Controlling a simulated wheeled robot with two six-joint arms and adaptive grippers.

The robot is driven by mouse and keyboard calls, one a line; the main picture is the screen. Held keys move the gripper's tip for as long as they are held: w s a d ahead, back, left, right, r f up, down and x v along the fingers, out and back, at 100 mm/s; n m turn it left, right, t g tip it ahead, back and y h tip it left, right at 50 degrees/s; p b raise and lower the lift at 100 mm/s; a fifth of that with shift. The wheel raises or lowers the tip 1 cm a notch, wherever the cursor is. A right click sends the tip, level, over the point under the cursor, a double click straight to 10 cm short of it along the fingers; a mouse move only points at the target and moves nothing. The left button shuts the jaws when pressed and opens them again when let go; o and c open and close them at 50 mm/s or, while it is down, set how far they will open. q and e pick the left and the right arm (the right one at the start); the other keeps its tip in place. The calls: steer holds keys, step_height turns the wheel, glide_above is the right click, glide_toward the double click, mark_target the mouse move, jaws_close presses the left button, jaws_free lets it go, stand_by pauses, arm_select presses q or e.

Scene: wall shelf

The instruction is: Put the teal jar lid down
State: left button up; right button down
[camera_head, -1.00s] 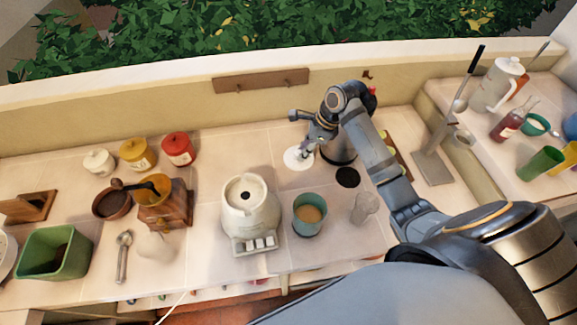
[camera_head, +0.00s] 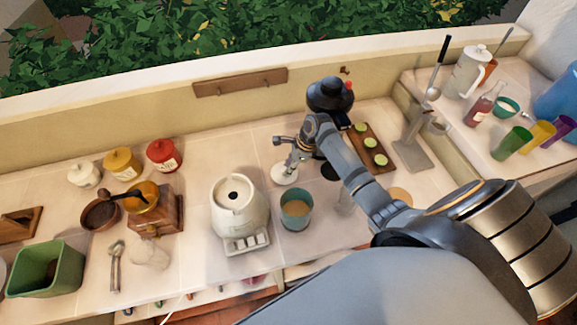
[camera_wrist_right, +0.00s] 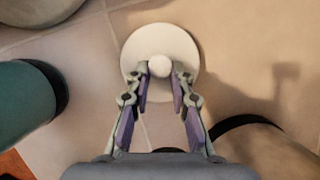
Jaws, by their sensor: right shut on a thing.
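My right gripper (camera_head: 287,163) is shut on the knob of a round, off-white lid (camera_head: 284,176). In the right wrist view the lid (camera_wrist_right: 150,40) lies flat beyond the fingertips (camera_wrist_right: 160,72), with its pale knob between them. It looks white, not teal. The lid is low over the counter (camera_head: 250,155); I cannot tell whether it touches. The open teal jar (camera_head: 296,213), with tan contents, stands just in front of the lid and also shows at the left of the wrist view (camera_wrist_right: 30,105). My left gripper is out of view.
A white grinder-like appliance (camera_head: 240,205) stands left of the jar. A dark round disc (camera_head: 331,171) lies right of the lid. Behind my arm are a black rounded vessel (camera_head: 330,96) and a board with green slices (camera_head: 368,148). Bare counter lies left of the lid.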

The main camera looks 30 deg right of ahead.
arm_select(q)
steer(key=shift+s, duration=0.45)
arm_select(e)
steer(key=shift+w+f, duration=0.1)
steer(key=shift+f, duration=0.05)
steer(key=shift+f, duration=0.1)
steer(key=c, duration=1.2)
jaws_free()
arm_select(q)
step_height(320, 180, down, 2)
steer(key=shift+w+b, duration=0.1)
steer(key=shift+b, duration=0.9)
arm_select(e)
steer(key=v, duration=1.2)
